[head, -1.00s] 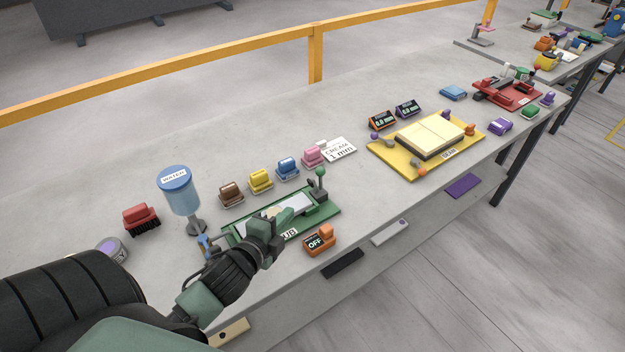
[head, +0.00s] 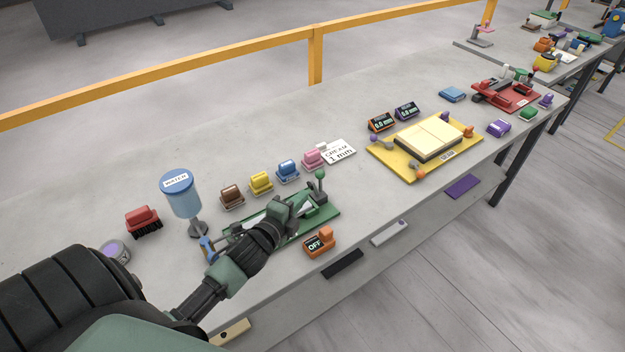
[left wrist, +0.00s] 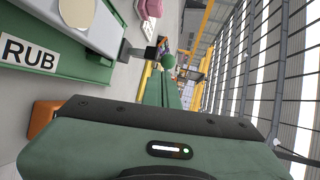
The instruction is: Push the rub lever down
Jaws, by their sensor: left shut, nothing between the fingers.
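The rub station is a green base (head: 328,213) on the stone slab, and its RUB label (left wrist: 28,53) shows in the left wrist view. The rub lever stands upright at its right end, with a green ball knob (head: 320,174) on top. The knob (left wrist: 168,61) also shows in the left wrist view, just past my fingertips. My left gripper (head: 306,203) is shut and empty, over the station and just left of the lever, with its tips lower than the knob in the head view. I cannot tell whether they touch the lever. My arm hides much of the station.
An orange OFF switch (head: 320,242) sits in front of the station. A blue water dispenser (head: 181,194) and a red brush (head: 143,220) stand to the left. Several coloured blocks, such as the pink one (head: 313,157), line the back. A yellow board (head: 384,158) lies to the right.

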